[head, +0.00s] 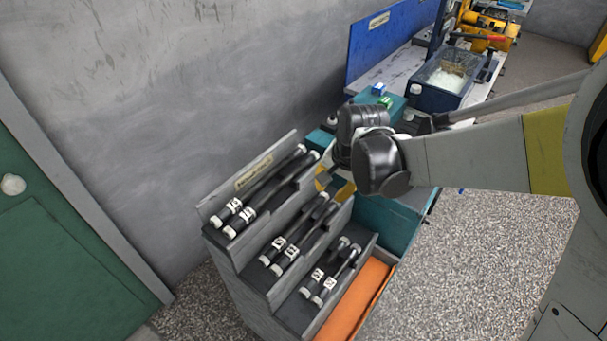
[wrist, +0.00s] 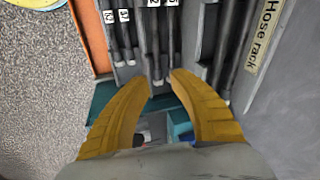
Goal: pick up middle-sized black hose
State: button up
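A grey stepped hose rack (head: 217,250) carries black hoses with white ends and labels, two on each tier. The middle tier holds two mid-length hoses, one at the left (head: 289,235) and one at the right (head: 303,243). In the wrist view they show as the left middle hose (wrist: 154,50) and the right middle hose (wrist: 171,40), beyond my fingertips. My gripper (wrist: 163,82) has its yellow fingers apart with no hose between them. In the head view my gripper (head: 326,181) is above the rack's far end, partly hidden by my wrist.
Longer hoses (head: 262,192) lie on the top tier and shorter ones (head: 332,274) on the lowest. An orange tray (head: 357,302) edges the rack's front. A teal cabinet (head: 385,222) and a workbench with a blue bin (head: 436,97) stand beyond. A wall is behind; speckled floor is open at right.

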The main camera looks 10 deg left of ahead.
jog(key=m+g, duration=0.1)
jog(key=g, duration=0.1)
send_near(296, 225)
jog(key=f, duration=0.1)
jog(key=f+b, duration=0.1)
jog(key=f, duration=0.1)
jog(key=a+f, duration=0.1)
jog(key=f, duration=0.1)
jog(key=shift+w+f+b, duration=0.1)
jog(key=shift+w+b, duration=0.05)
jog(key=shift+b, duration=0.2)
jog(key=shift+m, duration=0.3)
jog(key=f+b, duration=0.2)
jog(key=f, duration=0.3)
jog(key=shift+w+a+f+b, duration=0.15)
jog(key=shift+a+f+b, duration=0.05)
jog(key=shift+a+b, duration=0.2)
grip_shut()
jog(key=shift+r, duration=0.1)
